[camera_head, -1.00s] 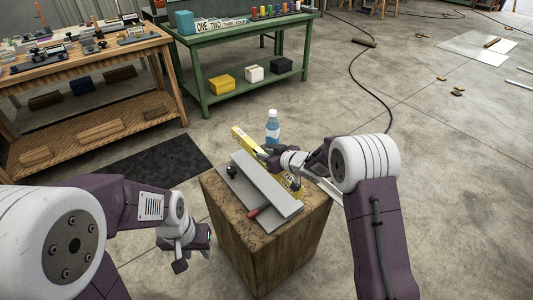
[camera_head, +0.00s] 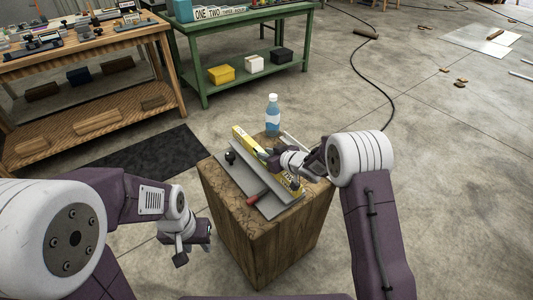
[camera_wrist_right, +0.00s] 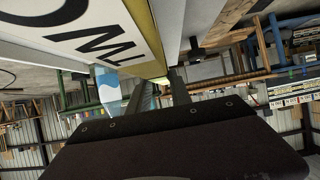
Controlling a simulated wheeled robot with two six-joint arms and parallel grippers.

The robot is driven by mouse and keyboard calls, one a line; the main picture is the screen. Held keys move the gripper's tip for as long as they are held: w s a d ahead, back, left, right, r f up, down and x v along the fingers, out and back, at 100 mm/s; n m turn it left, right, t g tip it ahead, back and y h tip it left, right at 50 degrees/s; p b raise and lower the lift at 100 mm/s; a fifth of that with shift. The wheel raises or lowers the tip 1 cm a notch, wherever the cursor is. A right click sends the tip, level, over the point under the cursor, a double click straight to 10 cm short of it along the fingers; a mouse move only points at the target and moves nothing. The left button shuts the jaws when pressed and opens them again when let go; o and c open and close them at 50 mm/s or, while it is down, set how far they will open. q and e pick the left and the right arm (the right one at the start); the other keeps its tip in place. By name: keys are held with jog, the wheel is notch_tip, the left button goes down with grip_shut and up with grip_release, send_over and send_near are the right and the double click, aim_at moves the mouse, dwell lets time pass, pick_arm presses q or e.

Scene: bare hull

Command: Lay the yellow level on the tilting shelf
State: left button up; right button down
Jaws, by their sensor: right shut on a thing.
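The yellow level (camera_head: 244,139) has a pale face with dark letters. My right gripper (camera_head: 272,156) is shut on it near its middle. The level lies along the far side of the grey tilting shelf (camera_head: 246,182) and partly covers it; I cannot tell whether they touch. The shelf sits on a wooden block (camera_head: 240,236) and has a black knob and a red handle (camera_head: 255,198). In the right wrist view the level (camera_wrist_right: 100,32) is close up, against the fingers (camera_wrist_right: 160,92). My left gripper (camera_head: 193,246) is open and empty, left of the block.
A wooden workbench (camera_head: 80,55) with tools is at the back left. A green table (camera_head: 240,25) with boxes on its lower shelf is behind. The floor on the right is mostly clear.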

dwell(0.3)
jog(key=c, duration=1.1)
grip_release()
jog(key=p+v, duration=0.2)
jog(key=v, duration=0.6)
jog(key=shift+s+d+r, duration=0.15)
jog(key=shift+s+d, duration=0.1)
jog(key=shift+s, duration=0.2)
